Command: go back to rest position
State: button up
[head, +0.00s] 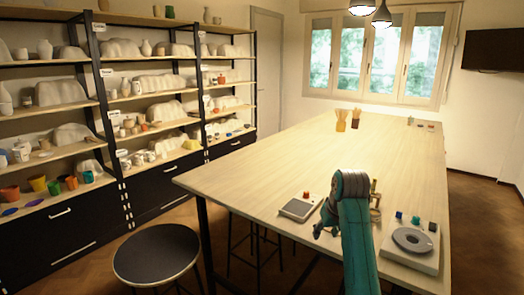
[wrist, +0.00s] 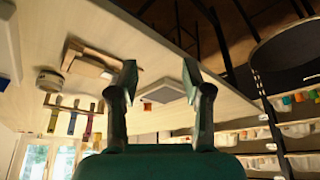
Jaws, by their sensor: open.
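My gripper (head: 322,228) is at the end of my teal arm, near the front edge of the long wooden table (head: 290,150). In the wrist view my gripper (wrist: 159,72) shows two dark green fingers spread wide apart, with nothing between them held. The view between the fingers shows the table top and a flat grey-topped slab (wrist: 166,91) some way off. My gripper touches nothing that I can see.
The grey-topped slab (head: 299,208) with an orange block (head: 306,194) lies left of my arm. A white board with a grey wheel (head: 411,241) and small blocks lies right. A wooden stand (head: 375,205) is partly hidden behind my arm. A stool (head: 157,255) stands left.

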jog(key=s+f+t, duration=0.1)
jog(key=s+f, duration=0.3)
jog(key=f, duration=0.6)
jog(key=s+f+t, duration=0.1)
jog(key=s+f, duration=0.3)
jog(key=f, duration=0.7)
jog(key=s+f+m+t, duration=0.1)
jog(key=s+f+t, duration=0.1)
jog(key=s+f, duration=0.55)
jog(key=s+f+t, duration=0.1)
jog(key=s+f, duration=0.3)
jog(key=s, duration=0.7)
jog(key=s+r+t, duration=0.3)
jog(key=s, duration=1.8)
jog(key=s+r+t, duration=0.2)
jog(key=s+r, duration=1.3)
jog(key=shift+s+a+m+h, duration=0.2)
jog(key=shift+a+m+h, duration=0.1)
jog(key=shift+m+h, duration=0.1)
